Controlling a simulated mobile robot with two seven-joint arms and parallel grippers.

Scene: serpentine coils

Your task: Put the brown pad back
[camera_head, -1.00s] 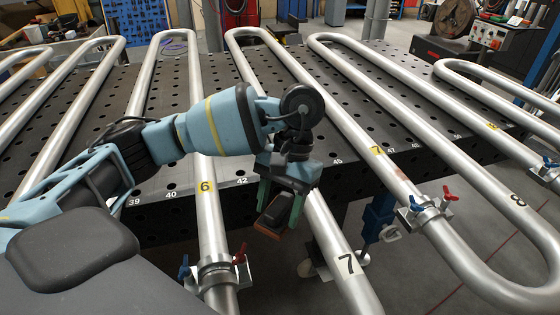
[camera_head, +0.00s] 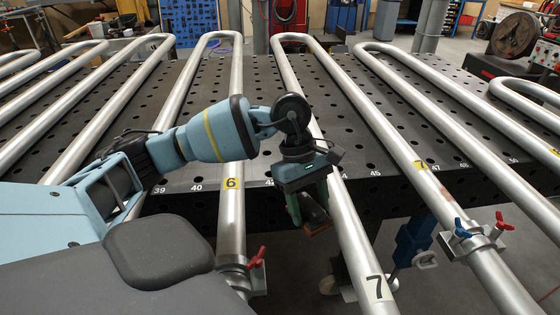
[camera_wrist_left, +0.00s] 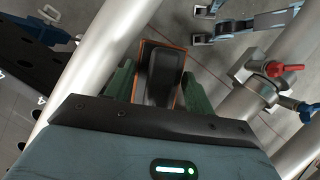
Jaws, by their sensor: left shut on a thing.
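My left gripper (camera_head: 308,205) is shut on the brown pad (camera_head: 318,229), which hangs low between its fingers in front of the table edge. In the left wrist view the pad shows as an orange-brown rim (camera_wrist_left: 147,46) around a dark block (camera_wrist_left: 164,78), with the green fingers on both sides. Much of the pad is hidden by the fingers in the head view. The gripper is just left of the pipe marked 7 (camera_head: 357,243) in the head view; I cannot tell whether they touch. My right gripper is not in view.
The black perforated table (camera_head: 268,107) carries several silver serpentine pipes. The pipe marked 6 (camera_head: 231,205) runs left of the gripper. A clamp with red and blue handles (camera_head: 480,240) sits on a pipe to the right. Open floor (camera_head: 425,290) shows below the table.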

